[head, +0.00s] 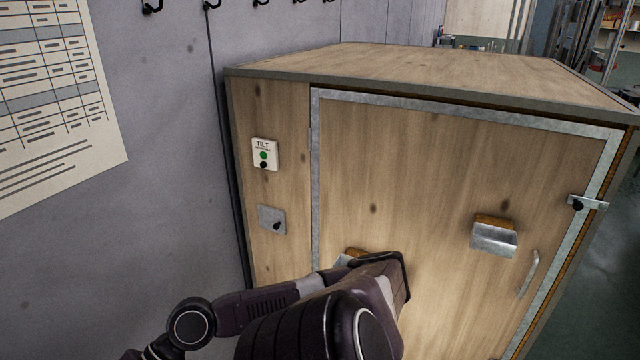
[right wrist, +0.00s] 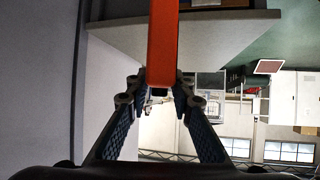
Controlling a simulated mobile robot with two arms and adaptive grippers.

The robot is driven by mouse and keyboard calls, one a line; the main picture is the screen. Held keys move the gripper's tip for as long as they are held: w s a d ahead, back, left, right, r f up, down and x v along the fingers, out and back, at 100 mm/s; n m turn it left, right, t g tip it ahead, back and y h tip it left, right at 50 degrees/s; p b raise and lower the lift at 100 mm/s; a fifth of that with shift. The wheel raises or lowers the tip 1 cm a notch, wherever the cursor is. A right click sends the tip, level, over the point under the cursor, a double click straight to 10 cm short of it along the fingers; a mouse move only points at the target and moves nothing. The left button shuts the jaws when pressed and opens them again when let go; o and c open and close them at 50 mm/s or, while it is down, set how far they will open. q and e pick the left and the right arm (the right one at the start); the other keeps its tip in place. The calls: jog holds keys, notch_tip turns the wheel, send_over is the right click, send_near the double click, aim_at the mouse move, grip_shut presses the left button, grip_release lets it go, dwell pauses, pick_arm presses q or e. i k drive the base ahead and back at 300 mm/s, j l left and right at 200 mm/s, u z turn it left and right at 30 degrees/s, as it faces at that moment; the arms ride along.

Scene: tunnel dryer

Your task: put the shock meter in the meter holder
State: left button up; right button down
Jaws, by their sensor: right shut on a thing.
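In the right wrist view my right gripper (right wrist: 160,100) is shut on a long orange thing (right wrist: 163,45), which looks like the shock meter. It sticks out away from the fingers, and its face is not visible. In the head view a metal pocket with a wooden back (head: 495,238) is fixed to the wooden door. A second, similar piece (head: 350,257) is partly hidden behind my dark arm. I cannot tell which one is the meter holder. The arm covers the lower middle of the door, and no fingertips show there. My left gripper is not in view.
The wooden dryer box (head: 430,68) has a metal-framed door with a handle (head: 529,274) and a latch (head: 588,203). A white TILT plate (head: 265,154) and a grey lock plate (head: 272,220) are left of the door. A grey wall (head: 170,150) stands close at left.

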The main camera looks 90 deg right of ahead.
aim_at(491, 245)
jog(key=k+l+z, duration=0.1)
jog(key=k+z, duration=0.15)
jog(key=z, duration=0.15)
jog(key=k+l+z, duration=0.15)
jog(key=k+z, duration=0.15)
jog(key=z, duration=0.15)
jog(key=k+l+z, duration=0.2)
jog(key=z, duration=0.2)
jog(key=k+l+z, duration=0.15)
jog(key=l+z, duration=0.25)
jog(key=k+l, duration=0.15)
jog(key=l, duration=0.25)
jog(key=k+l+z, duration=0.1)
jog(key=l, duration=0.25)
jog(key=k+l, duration=0.2)
jog(key=l, duration=0.2)
jog(key=k+l+z, duration=0.1)
jog(key=l, duration=0.3)
jog(key=k+l, duration=0.2)
jog(key=l, duration=0.2)
jog(key=z, duration=0.05)
